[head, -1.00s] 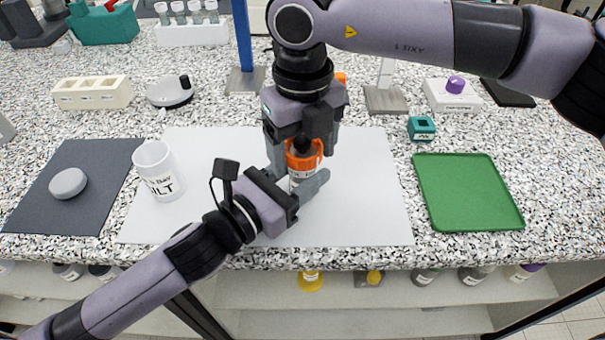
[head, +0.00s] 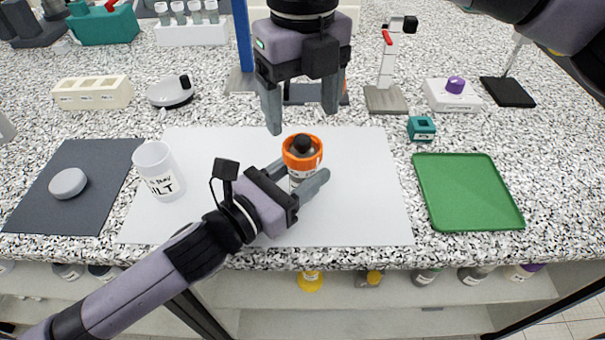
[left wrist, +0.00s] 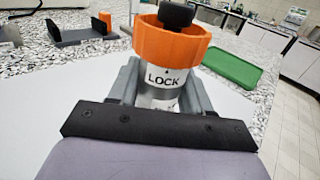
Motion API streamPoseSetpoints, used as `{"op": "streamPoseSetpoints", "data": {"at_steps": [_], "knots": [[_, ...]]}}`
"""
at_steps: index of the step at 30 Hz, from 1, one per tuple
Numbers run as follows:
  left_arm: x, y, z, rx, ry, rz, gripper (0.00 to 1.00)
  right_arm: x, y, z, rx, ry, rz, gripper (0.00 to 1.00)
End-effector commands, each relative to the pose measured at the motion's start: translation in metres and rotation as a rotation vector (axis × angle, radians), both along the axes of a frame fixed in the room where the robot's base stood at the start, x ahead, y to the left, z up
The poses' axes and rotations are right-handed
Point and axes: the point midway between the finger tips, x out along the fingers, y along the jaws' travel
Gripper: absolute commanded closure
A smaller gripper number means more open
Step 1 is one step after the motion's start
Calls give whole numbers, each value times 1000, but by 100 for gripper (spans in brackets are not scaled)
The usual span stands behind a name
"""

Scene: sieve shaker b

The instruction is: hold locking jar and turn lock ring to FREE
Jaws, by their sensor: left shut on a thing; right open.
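The locking jar (head: 296,178) stands on the white mat (head: 370,200), with an orange lock ring (head: 302,160) around its top and a black knob (head: 302,145) above. My left gripper (head: 300,180) is shut on the jar body below the ring. In the left wrist view the fingers flank the jar (left wrist: 160,101), and the word LOCK with a small arrow mark shows on it just under the orange ring (left wrist: 170,45). My right gripper (head: 301,115) is open and empty above and behind the ring, apart from it.
A white labelled cup (head: 158,172) stands left of the jar. A grey puck (head: 68,183) lies on a dark mat (head: 95,160). A green tray (head: 468,192) and a small teal block (head: 421,128) are at right. A blue post (head: 242,40) stands behind.

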Motion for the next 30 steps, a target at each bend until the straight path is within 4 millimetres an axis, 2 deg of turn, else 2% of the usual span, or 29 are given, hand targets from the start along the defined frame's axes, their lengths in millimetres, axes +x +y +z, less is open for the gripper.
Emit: {"op": "streamPoseSetpoints", "data": {"at_steps": [8,9,11,23,30], "knots": [[0,0,0,1,1,0,97,0,0,0,0,0,0,24],[0,0,0,1,1,0,41,0,0,0,0,0,0,24],[0,0,0,1,1,0,22,0,0,0,0,0,0,24],[-3,4,-1,2,1,1,21,0,0,-1,0,1,0,24],[-30,30,-2,4,3,0,21,0,0,-1,0,1,0,24]]}}
